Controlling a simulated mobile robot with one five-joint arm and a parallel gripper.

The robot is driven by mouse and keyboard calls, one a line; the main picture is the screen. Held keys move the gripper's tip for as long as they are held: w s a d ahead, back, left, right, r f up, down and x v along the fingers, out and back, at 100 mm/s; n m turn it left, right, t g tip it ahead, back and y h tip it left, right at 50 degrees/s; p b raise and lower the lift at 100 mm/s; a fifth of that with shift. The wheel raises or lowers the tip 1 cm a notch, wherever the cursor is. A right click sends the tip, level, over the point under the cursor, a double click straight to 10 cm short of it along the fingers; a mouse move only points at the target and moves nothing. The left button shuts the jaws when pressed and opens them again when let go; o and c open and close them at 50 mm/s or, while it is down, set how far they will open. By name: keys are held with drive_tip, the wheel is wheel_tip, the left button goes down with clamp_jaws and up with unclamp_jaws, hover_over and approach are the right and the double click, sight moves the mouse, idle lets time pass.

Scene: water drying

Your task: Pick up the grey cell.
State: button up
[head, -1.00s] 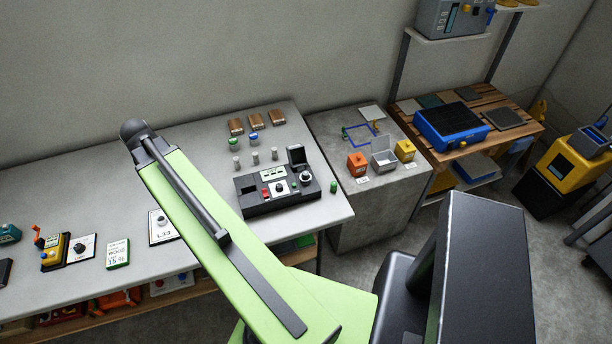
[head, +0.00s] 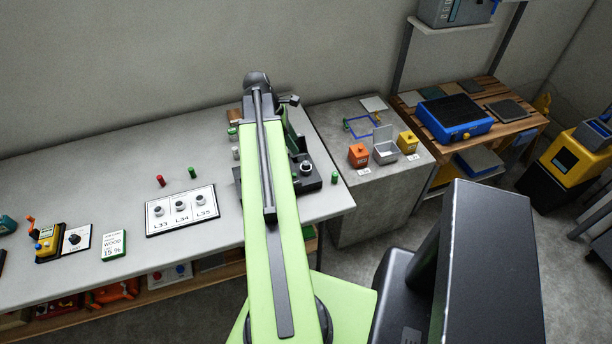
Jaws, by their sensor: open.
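A small grey cell (head: 236,153) stands upright on the grey bench, just left of my raised green arm. It is a short cylinder, partly close to the arm's edge. Other grey cells seen earlier in that row are hidden behind the arm. A black device (head: 310,180) with a round knob shows to the right of the arm, its left part covered. My gripper's jaws do not show; they are hidden behind my arm, with only dark parts near its far end visible.
A white L33–L35 plate (head: 182,210) with several round sockets lies left of the arm, with a red cell (head: 160,181) and a green cell (head: 192,172) behind it. Another green cell (head: 334,177) stands right of the device. The bench's back left is clear.

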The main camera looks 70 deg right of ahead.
drive_tip(key=b, duration=0.4)
hover_over(306, 162)
drive_tip(key=w+a, duration=0.1)
drive_tip(key=w, duration=0.1)
wheel_tip(306, 162, down, 6)
drive_tip(key=shift+a+r, duration=0.1)
drive_tip(key=b+x, duration=0.5)
drive_tip(key=shift+f, duration=0.25)
drive_tip(key=shift+r, duration=0.2)
clamp_jaws()
